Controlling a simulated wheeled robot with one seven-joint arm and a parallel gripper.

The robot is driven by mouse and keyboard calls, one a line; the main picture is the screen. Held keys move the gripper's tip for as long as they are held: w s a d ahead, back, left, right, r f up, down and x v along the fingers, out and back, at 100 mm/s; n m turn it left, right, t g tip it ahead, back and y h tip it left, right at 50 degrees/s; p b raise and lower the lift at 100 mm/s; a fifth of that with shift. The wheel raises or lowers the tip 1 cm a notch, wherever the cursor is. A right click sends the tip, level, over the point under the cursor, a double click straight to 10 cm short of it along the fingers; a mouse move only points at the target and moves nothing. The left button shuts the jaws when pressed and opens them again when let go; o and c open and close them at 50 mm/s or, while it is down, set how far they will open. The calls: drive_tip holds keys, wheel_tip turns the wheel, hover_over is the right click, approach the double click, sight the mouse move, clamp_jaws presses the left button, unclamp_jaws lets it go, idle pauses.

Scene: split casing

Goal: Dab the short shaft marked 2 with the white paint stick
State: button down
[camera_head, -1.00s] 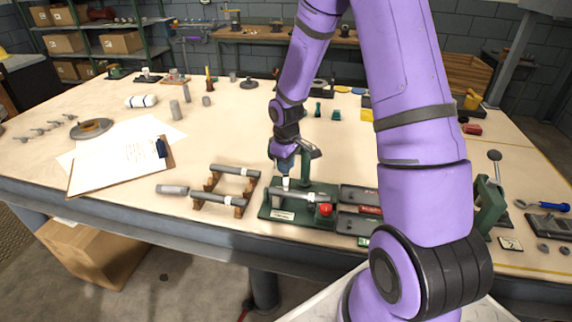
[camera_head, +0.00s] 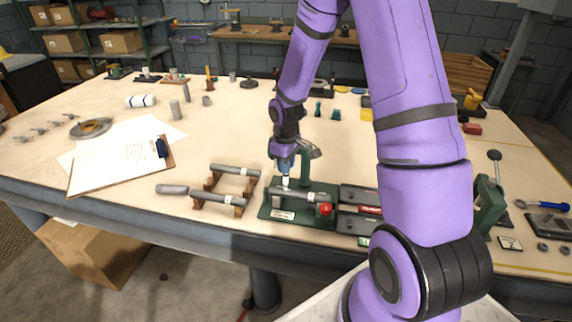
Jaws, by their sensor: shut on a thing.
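My gripper (camera_head: 284,164) points down over the green fixture (camera_head: 264,211) at the table's front. It is shut on a small white-ended stick (camera_head: 285,181), which looks like the white paint stick. The stick's lower end is over or against the left part of a grey shaft (camera_head: 297,194) lying in the fixture; I cannot tell if they touch. Two more grey shafts with white bands lie on a wooden rack to the left, a rear one (camera_head: 228,168) and a front one (camera_head: 205,194). The marks on the shafts are too small to read.
A red knob (camera_head: 325,209) is at the fixture's right end, beside grey trays (camera_head: 358,194). A green lever post (camera_head: 305,165) stands just behind the fixture, close to my gripper. A clipboard (camera_head: 112,168) lies to the left. The table behind the rack is mostly clear.

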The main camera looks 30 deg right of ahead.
drive_tip(key=shift+r, duration=2.95)
